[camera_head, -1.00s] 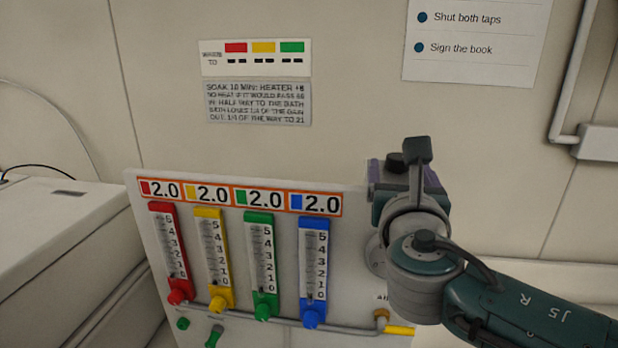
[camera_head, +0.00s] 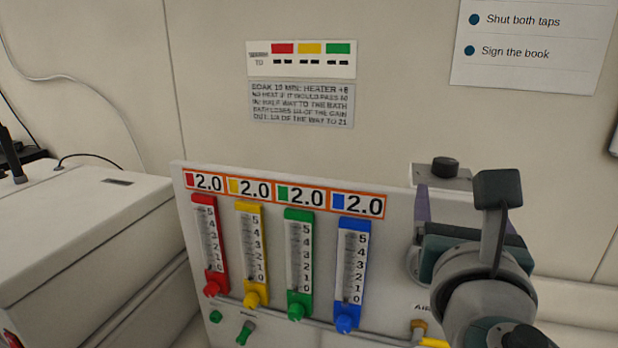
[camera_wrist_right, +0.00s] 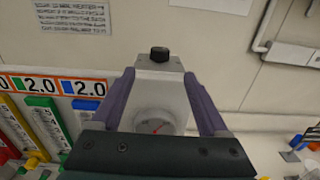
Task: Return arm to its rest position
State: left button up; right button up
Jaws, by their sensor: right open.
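My right arm comes in at the lower right of the head view. Its gripper (camera_head: 428,212) is partly hidden behind its own wrist, with a purple finger showing beside the flow panel's right end. In the wrist view the right gripper (camera_wrist_right: 158,80) has its two purple fingers apart. A grey regulator block (camera_wrist_right: 158,70) with a black knob on top and a round dial below shows between them. I cannot tell whether the fingers touch it. The block's top (camera_head: 428,175) also shows in the head view. My left gripper is not in view.
The white flow panel (camera_head: 385,265) carries red, yellow, green and blue flow meters, each with a display reading 2.0. A white box (camera_head: 75,220) stands at the left. Wall notices (camera_head: 301,105) hang above. Free air lies above the panel.

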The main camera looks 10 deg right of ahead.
jog(key=shift+s+d+m, duration=0.15)
jog(key=shift+s+m, duration=0.05)
jog(key=shift+m, duration=0.2)
jog(key=s+f+m+g+y+p, duration=0.25)
jog(key=s+m+g+p, duration=0.55)
jog(key=s+m, duration=0.6)
jog(key=s+a+r+m+g+y+p, duration=0.2)
jog(key=s+a+m+y, duration=0.5)
jog(key=m, duration=0.5)
jog(key=shift+s+a+r+m+g+p, duration=0.2)
jog(key=shift+s+r+m+g+p, duration=0.2)
jog(key=shift+s+g+p, duration=0.45)
